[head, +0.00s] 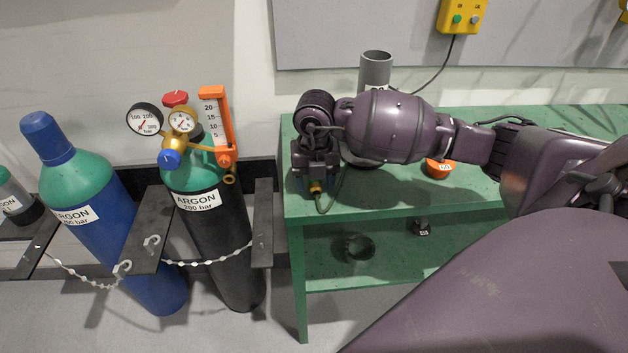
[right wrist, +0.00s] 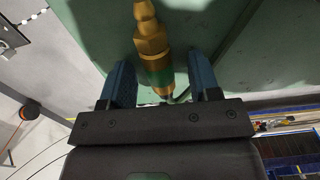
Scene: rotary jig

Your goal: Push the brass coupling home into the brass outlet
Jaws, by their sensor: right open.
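The brass coupling (head: 316,187) shows just below my right gripper (head: 315,178) in the head view, at the front left of the green bench. In the right wrist view the coupling (right wrist: 152,42), with a green band, lies between the two blue fingers of my right gripper (right wrist: 161,78). Gaps show on both sides of it, so the jaws are open. The brass outlet (head: 229,179) hangs under the orange flowmeter (head: 217,125) on the black argon cylinder (head: 228,235), left of the gripper and apart from the coupling. My left gripper is not in view.
The green bench (head: 375,208) carries a grey tube (head: 375,70) and an orange object (head: 438,168). A dark hose (head: 335,200) loops by the coupling. A blue cylinder (head: 125,225) stands left, behind chains (head: 205,260). A gap separates the cylinders from the bench.

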